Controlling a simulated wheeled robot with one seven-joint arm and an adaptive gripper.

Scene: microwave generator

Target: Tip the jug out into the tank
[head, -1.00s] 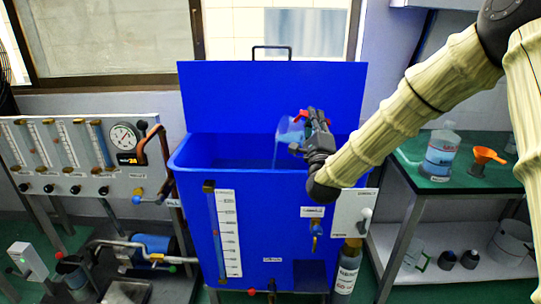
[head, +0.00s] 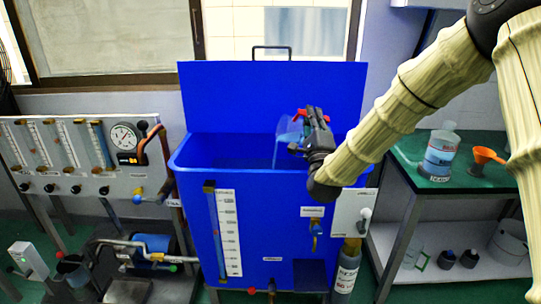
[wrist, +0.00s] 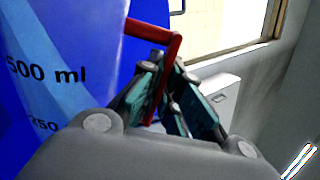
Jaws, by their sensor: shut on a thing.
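The jug (head: 289,131) is clear with a red handle and is tilted over the open top of the blue tank (head: 191,160). A thin pale stream falls from its lip into the tank. My gripper (head: 312,128) is shut on the jug's red handle, above the tank's right part. In the wrist view the red handle (wrist: 172,52) passes between the fingers of my gripper (wrist: 168,92). The jug's side (wrist: 45,75) there shows "500 ml" and "250" markings. How much liquid is left in the jug cannot be told.
The tank's raised blue lid (head: 270,95) stands behind the opening. A gauge panel (head: 80,160) is on the left. A green-topped bench (head: 450,178) on the right holds a labelled bottle (head: 440,155) and an orange funnel (head: 485,157). A valve (head: 316,228) is on the tank's front.

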